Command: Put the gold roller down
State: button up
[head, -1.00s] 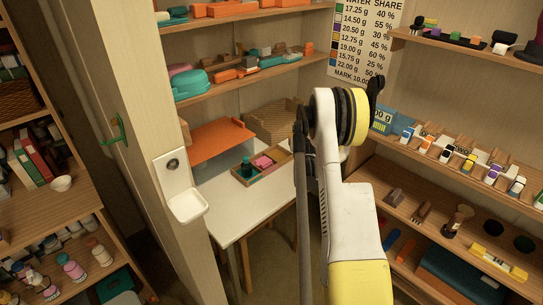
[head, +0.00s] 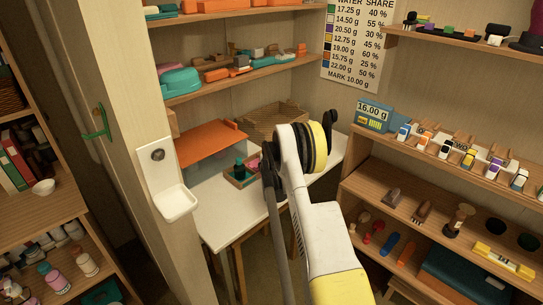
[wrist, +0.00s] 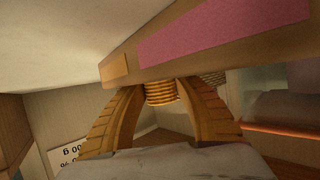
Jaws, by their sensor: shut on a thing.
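The gold roller (wrist: 162,93), a ribbed gold cylinder, shows between the two fingers of my gripper (wrist: 160,84) in the wrist view. The gripper is shut on it. The roller lies close to a long wooden edge (wrist: 118,68) with a pink strip (wrist: 220,32); I cannot tell whether they touch. A pale flat surface (wrist: 60,40) fills the upper left of that view. In the head view my arm hides the gripper and the roller. The white table (head: 222,225) stands in the alcove behind my arm.
A blue scale (head: 374,117) reads 16.00 g on the right shelf. A door post (head: 130,120) stands at left. The table's front left is bare.

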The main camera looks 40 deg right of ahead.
jog(key=o, duration=0.9)
jog(key=shift+f, duration=0.1)
jog(key=shift+c, duration=0.2)
jog(key=shift+s+a+r, duration=0.1)
jog(key=shift+r, duration=0.15)
jog(key=p+v, duration=0.4)
jog(key=v, duration=0.7)
jog(key=shift+s+a+r, duration=0.1)
jog(key=shift+s+r, duration=0.05)
jog(key=shift+s, duration=0.15)
jog(key=shift+a, duration=0.1)
jog(key=shift+s, duration=0.1)
